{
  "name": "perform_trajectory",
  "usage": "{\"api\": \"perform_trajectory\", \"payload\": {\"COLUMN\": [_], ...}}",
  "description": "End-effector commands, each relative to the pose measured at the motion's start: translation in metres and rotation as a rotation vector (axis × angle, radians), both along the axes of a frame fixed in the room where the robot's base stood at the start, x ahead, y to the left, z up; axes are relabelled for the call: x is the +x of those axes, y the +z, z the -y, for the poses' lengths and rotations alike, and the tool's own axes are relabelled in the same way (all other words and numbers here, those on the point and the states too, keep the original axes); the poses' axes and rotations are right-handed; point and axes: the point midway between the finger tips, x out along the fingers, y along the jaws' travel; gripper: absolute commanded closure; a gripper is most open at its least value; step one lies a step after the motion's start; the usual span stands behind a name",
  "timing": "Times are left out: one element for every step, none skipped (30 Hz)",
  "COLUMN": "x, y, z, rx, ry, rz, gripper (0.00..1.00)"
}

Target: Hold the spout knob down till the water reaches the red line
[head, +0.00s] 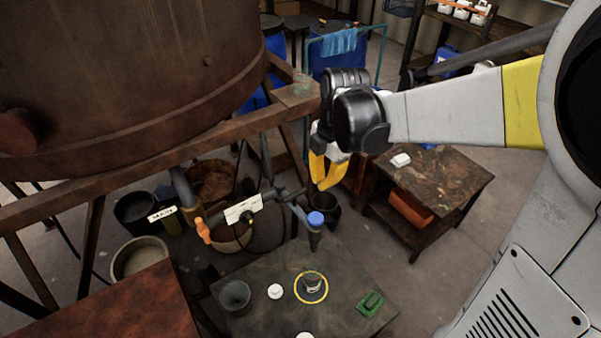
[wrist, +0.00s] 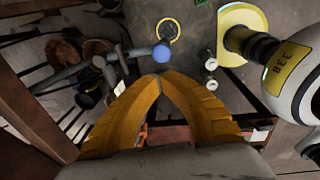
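The spout knob is a blue round cap (head: 316,219) on a grey pipe above the dark table; it also shows in the wrist view (wrist: 161,54). A small cup (head: 312,284) stands on the table below the spout, ringed by a yellow circle. No red line or water can be made out. My gripper (head: 322,187) has yellow fingers; in the wrist view their tips meet (wrist: 161,76), with nothing seen between them. The tips appear just short of the blue knob in that view, apart from it.
The dark table (head: 345,318) also bears a grey bowl (head: 235,296), a white round piece (head: 275,291) and a green block (head: 370,303). A large rusty vat (head: 130,70) on a beam stands at left. Pipes with an orange knob (head: 203,231) lie left of the spout.

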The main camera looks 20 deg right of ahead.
Motion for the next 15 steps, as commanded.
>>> {"api": "perform_trajectory", "payload": {"x": [0.000, 0.000, 0.000, 0.000, 0.000, 0.000, 0.000, 0.000, 0.000, 0.000, 0.000, 0.001, 0.001, 0.002, 0.002], "y": [0.000, 0.000, 0.000, 0.000, 0.000, 0.000, 0.000, -0.001, -0.002, -0.004, -0.006, -0.010, -0.015, -0.019, -0.026], "z": [0.000, 0.000, 0.000, 0.000, 0.000, 0.000, 0.000, 0.000, 0.000, 0.000, 0.000, -0.001, -0.001, -0.001, -0.002], "rx": [0.000, 0.000, 0.000, 0.000, 0.000, 0.000, 0.000, 0.000, 0.000, 0.000, 0.000, 0.000, 0.000, 0.000, 0.000], "ry": [0.001, 0.001, 0.000, 0.000, 0.000, 0.000, -0.001, -0.001, -0.001, -0.001, -0.001, -0.001, -0.001, -0.001, -0.001], "rz": [0.000, 0.000, 0.000, 0.000, 0.000, 0.001, 0.001, 0.001, 0.001, 0.001, 0.001, 0.001, 0.001, 0.001, 0.001], "gripper": [1.00, 1.00, 1.00, 1.00, 1.00, 1.00, 1.00, 1.00, 1.00, 1.00, 1.00, 1.00, 1.00, 1.00, 1.00]}}
